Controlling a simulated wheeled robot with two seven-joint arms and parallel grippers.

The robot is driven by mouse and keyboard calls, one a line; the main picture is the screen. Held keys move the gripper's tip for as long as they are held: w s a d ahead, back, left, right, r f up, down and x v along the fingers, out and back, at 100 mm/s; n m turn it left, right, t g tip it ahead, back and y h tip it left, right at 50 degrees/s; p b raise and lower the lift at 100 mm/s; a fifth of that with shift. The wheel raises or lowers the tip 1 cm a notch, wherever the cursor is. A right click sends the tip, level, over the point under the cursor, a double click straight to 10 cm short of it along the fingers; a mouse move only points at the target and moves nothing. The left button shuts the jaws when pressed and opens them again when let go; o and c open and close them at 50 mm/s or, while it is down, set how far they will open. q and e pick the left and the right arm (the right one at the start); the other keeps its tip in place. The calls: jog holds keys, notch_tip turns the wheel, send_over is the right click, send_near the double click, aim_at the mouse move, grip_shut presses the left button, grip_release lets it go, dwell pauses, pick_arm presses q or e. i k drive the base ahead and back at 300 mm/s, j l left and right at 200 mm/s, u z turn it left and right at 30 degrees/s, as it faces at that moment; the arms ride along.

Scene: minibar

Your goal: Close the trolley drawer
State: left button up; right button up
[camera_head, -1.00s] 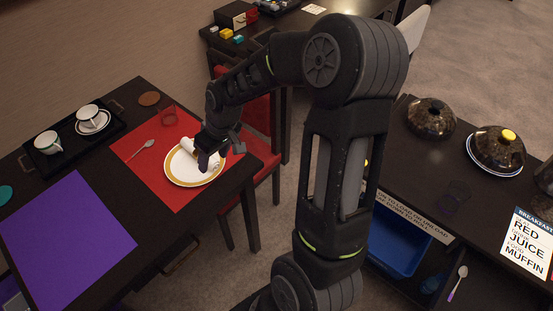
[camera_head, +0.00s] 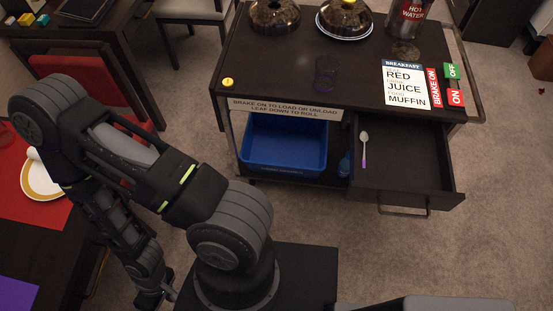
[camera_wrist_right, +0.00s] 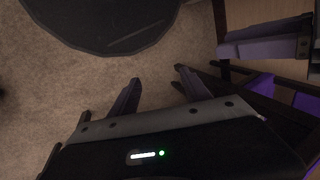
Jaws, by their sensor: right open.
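The trolley (camera_head: 240,70) stands in the middle of the head view. Its dark drawer (camera_head: 420,160) is pulled out toward me, with a spoon (camera_head: 364,145) with a purple handle lying inside at the left. The drawer's metal handle (camera_head: 402,211) is on its front. My right gripper (camera_head: 152,297) hangs low at the lower left over the carpet, beside the dark table and well apart from the drawer. In the right wrist view its two fingers (camera_wrist_right: 157,90) are spread and empty.
A blue bin (camera_head: 285,145) sits on the trolley's lower shelf, left of the drawer. A red chair (camera_head: 85,75) is at the left. Carpet right of the drawer is clear.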

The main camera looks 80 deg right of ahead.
aim_at(409, 162)
jog(key=z, duration=0.55)
jog(key=i+z, duration=0.1)
jog(key=z, duration=0.5)
jog(key=j+z, duration=0.1)
jog(key=z, duration=0.45)
jog(key=j+z, duration=0.1)
jog(key=z, duration=1.05)
jog(key=j+z, duration=0.15)
jog(key=z, duration=0.4)
jog(key=j+z, duration=0.1)
jog(key=z, duration=1.05)
